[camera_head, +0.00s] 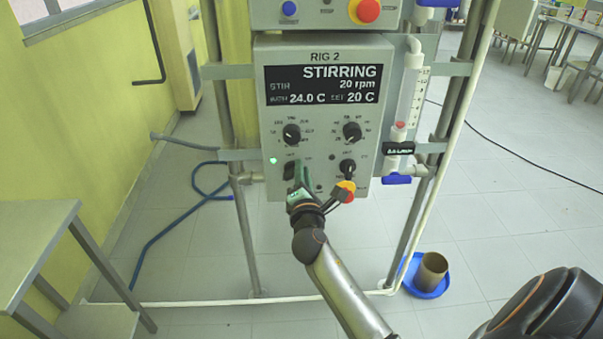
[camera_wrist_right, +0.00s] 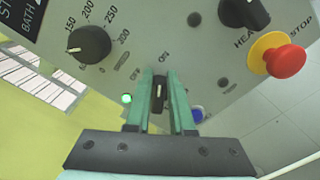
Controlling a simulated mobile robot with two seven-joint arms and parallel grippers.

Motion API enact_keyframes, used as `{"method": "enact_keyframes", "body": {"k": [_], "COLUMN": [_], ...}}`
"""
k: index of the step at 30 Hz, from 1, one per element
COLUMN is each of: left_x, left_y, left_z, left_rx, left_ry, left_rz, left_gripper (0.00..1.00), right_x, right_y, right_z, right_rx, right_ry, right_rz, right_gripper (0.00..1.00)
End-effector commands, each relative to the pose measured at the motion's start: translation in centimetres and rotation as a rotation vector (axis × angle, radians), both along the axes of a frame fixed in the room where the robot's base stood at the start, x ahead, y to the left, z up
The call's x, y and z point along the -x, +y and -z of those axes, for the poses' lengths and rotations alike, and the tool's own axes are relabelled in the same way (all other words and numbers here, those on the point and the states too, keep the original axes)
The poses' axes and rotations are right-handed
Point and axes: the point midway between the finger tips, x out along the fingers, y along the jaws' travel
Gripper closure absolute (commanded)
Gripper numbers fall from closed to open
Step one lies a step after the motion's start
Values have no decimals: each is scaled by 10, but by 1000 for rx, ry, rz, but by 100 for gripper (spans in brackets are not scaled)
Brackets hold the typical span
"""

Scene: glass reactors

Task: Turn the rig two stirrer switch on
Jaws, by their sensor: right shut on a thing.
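The rig two control box (camera_head: 330,130) is a grey panel labelled RIG 2. Its display (camera_head: 322,85) reads STIRRING, 20 rpm, 24.0 C and SET 20 C. My right gripper (camera_head: 297,172) is at the lower left of the panel. In the right wrist view its green fingers (camera_wrist_right: 162,82) stand on either side of a small black switch (camera_wrist_right: 159,92), closed on it. The switch label is partly hidden by the fingers. A green lamp (camera_wrist_right: 126,98) is lit beside the switch; it also shows in the head view (camera_head: 273,160). My left gripper is not in view.
Black knobs (camera_head: 291,133) sit above the switch. A red emergency stop button (camera_wrist_right: 286,61) on a yellow base is to the right of my gripper. A glass tube with blue valves (camera_head: 397,179) stands right of the box. A blue tray (camera_head: 428,287) lies on the floor.

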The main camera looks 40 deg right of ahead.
Motion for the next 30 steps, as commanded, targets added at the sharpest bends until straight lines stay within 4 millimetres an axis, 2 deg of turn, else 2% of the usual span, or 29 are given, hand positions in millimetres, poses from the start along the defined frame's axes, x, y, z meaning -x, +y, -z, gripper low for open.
{"method": "enact_keyframes", "body": {"k": [1, 23, 24, 30], "left_x": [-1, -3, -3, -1], "left_y": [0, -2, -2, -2], "left_z": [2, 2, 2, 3], "left_rx": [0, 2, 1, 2], "left_ry": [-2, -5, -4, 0], "left_rz": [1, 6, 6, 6], "left_gripper": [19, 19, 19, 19], "right_x": [0, 0, 0, 0], "right_y": [4, 5, 5, 4], "right_z": [10, 10, 10, 9], "right_rx": [-25, -95, -95, -92], "right_ry": [4, -38, -38, -40], "right_rz": [-8, -11, -11, -10], "right_gripper": [100, 100, 74, 52]}}
